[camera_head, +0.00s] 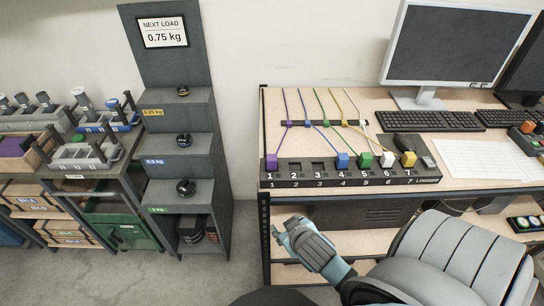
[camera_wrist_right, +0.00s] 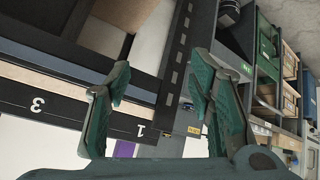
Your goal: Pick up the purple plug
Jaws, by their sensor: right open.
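The purple plug (camera_head: 271,161) stands in position 1 at the left end of the black numbered strip (camera_head: 330,182) on the desk, with a purple cord running up from it. A purple patch, likely the plug (camera_wrist_right: 124,152), shows low in the right wrist view near the printed 1, partly cut off by my gripper body. My right gripper (camera_head: 279,228) is in front of the desk edge, below and apart from the plug. It is open and empty, its two green fingers spread in the right wrist view (camera_wrist_right: 158,88). My left gripper is not in view.
Blue, green, white and yellow plugs (camera_head: 387,159) fill positions 4 to 7; positions 2 and 3 are empty. A cord guide bar (camera_head: 300,123) lies behind. A monitor (camera_head: 455,45) and keyboard (camera_head: 430,121) are right. A grey weight stand (camera_head: 180,130) is left, across a floor gap.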

